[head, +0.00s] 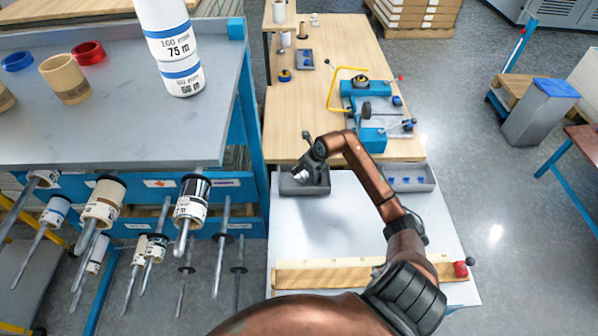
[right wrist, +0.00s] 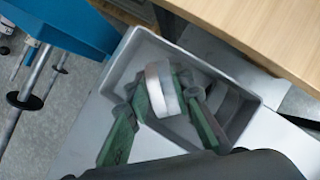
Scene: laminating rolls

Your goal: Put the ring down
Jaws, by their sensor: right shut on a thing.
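My right gripper (right wrist: 163,84) has its two green fingers shut on a pale, whitish ring (right wrist: 157,92) in the right wrist view. The ring and fingertips are over or inside a grey rectangular tray (right wrist: 247,128); I cannot tell whether the ring touches the tray floor. In the head view, the right gripper (head: 310,166) points down at the same grey tray (head: 290,188) at the back left of the white table. The ring is too small to make out clearly there. My left gripper is not in view.
A second grey tray (head: 410,184) with small blue items sits to the right. A wooden strip (head: 330,274) with a red knob lies across the front of the white table (head: 340,232). A wooden bench (head: 345,60) stands behind. Rolls on rods (head: 105,203) hang at left.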

